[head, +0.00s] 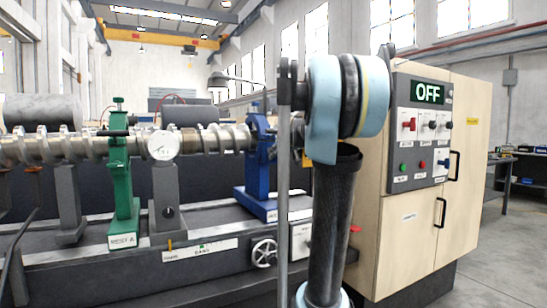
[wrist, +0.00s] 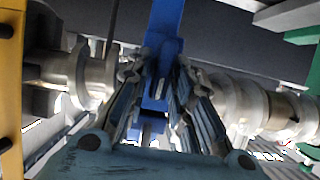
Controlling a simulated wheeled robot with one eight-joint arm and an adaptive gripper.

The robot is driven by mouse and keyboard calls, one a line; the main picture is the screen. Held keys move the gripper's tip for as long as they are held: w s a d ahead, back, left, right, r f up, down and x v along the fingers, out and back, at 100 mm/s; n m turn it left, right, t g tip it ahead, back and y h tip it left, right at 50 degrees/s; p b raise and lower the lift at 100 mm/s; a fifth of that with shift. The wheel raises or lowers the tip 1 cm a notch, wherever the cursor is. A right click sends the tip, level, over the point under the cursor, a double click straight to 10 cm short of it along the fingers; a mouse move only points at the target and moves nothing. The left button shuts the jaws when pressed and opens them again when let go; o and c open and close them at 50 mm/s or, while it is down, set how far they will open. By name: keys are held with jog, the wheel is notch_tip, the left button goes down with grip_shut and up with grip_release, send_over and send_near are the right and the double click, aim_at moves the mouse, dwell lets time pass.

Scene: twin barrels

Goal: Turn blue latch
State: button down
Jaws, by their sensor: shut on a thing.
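The blue support (head: 259,170) stands upright around the metal shaft (head: 60,148) in the head view, left of my arm. In the wrist view a blue part (wrist: 165,40), seemingly the latch on the support, runs down the middle between my fingers. My gripper (wrist: 158,68) is shut on this blue part, one finger on each side. The exact contact is dark and hard to make out. In the head view my gripper is mostly hidden behind my arm.
A green support (head: 121,185) and a round dial (head: 163,146) stand along the shaft to the left. A handwheel (head: 263,252) sits on the machine's front. A control cabinet (head: 418,220) reading OFF stands close right of my arm. Open floor lies at far right.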

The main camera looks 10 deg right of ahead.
jog(key=m+y, duration=0.2)
jog(key=shift+d+f+m+g, duration=0.1)
jog(key=shift+d+m+g, duration=0.1)
jog(key=shift+m+g, duration=0.15)
jog(key=m+y, duration=0.1)
jog(key=m, duration=0.2)
jog(key=f+m+y, duration=0.1)
jog(key=m+y, duration=0.1)
jog(key=m, duration=0.2)
jog(key=d+m+t+y, duration=0.1)
jog(key=m+y, duration=0.1)
jog(key=m, duration=0.1)
jog(key=shift+f+m, duration=0.2)
jog(key=shift+m, duration=0.05)
jog(key=shift+y, duration=0.3)
dwell(0.3)
jog(key=c, duration=1.6)
grip_release()
jog(key=shift+w, duration=0.1)
